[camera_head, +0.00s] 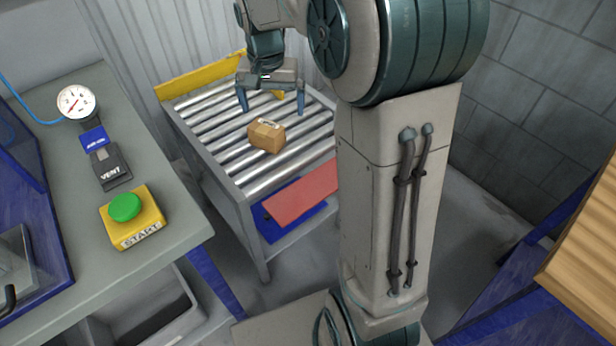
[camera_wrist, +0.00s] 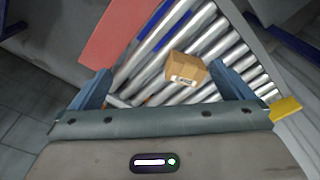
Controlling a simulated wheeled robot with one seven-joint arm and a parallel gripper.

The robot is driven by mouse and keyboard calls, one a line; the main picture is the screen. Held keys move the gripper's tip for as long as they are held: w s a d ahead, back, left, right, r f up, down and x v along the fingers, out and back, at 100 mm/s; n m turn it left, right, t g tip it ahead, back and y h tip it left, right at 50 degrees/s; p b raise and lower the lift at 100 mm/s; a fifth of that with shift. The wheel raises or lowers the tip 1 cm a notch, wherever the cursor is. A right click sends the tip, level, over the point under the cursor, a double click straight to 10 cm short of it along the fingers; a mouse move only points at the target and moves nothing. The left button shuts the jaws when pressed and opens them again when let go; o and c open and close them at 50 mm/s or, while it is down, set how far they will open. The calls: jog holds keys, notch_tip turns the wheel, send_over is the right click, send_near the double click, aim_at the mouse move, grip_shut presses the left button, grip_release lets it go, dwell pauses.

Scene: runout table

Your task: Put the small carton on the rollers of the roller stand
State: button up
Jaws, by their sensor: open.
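The small carton (camera_head: 266,136) is a brown box with a white label on top. It rests on the metal rollers of the roller stand (camera_head: 228,172), near the front middle of the roller bed. My gripper (camera_head: 271,108) is open and empty above the rollers, behind the carton in the head view and apart from it. In the wrist view the carton (camera_wrist: 187,68) lies beyond the space between the open fingers of my gripper (camera_wrist: 165,85), nearer the right finger. Nothing hides the carton's top in either view.
A yellow board (camera_head: 200,76) edges the stand's back. A red panel (camera_head: 304,193) and a blue piece sit at its front. A bench (camera_head: 60,240) at left carries a gauge (camera_head: 77,102) and a yellow box with a green START button (camera_head: 125,207). A wooden surface (camera_head: 590,250) is at right.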

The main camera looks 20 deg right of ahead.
jog(key=s+f+n+t, duration=0.1)
jog(key=s+n, duration=0.4)
jog(key=s, duration=1.6)
jog(key=shift+s+f+y, duration=0.3)
jog(key=shift+s+f, duration=0.05)
jog(key=shift+f, duration=0.2)
